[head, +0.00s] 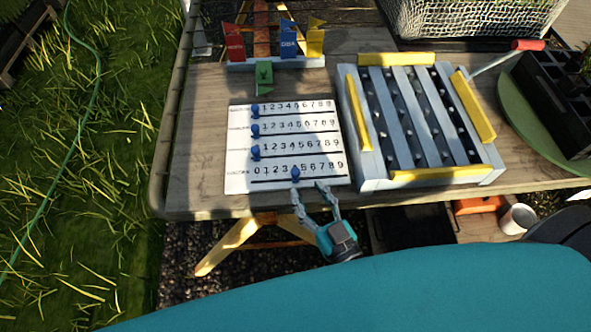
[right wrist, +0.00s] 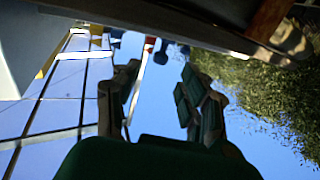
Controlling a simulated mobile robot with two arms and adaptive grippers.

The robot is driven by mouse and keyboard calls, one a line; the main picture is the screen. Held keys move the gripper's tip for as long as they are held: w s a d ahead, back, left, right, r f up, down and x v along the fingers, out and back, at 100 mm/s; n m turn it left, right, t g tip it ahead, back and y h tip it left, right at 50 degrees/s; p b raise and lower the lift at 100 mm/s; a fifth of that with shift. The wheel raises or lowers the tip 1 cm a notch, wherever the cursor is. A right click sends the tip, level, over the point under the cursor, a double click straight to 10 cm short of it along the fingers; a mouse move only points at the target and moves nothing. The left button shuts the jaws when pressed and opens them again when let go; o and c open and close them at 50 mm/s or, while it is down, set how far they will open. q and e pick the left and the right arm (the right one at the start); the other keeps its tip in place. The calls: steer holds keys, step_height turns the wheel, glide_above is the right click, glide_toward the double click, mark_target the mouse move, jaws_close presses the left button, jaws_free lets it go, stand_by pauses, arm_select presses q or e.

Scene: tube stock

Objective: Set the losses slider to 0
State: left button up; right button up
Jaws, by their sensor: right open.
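A white score board (head: 236,185) lies on the wooden table, with several rows of digits. Each row has a blue slider knob. The bottom knob (head: 295,172) covers about the 4. The upper three knobs, such as the top one (head: 255,110), sit at the left end, over the 0. The row labels are too small to read, so I cannot tell which is losses. My right gripper (head: 308,187) is open and empty at the board's front edge, its left fingertip just in front of the bottom knob. It also shows open in the right wrist view (right wrist: 160,85). My left gripper is not in view.
A grey slatted crate with yellow edges (head: 405,177) stands right of the board. Colored flags in a white holder (head: 275,64) stand behind it, with a green flag (head: 264,75) in front. A green round mat (head: 515,105) lies far right. The table's front edge is close.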

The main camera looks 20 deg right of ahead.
mark_target(297, 177)
steer(key=w, duration=0.3)
steer(key=w+a, duration=0.1)
steer(key=w, duration=0.2)
steer(key=shift+w+a, duration=0.15)
steer(key=shift+w, duration=0.25)
jaws_close()
steer(key=shift+a+f, duration=0.1)
steer(key=shift+f, duration=0.1)
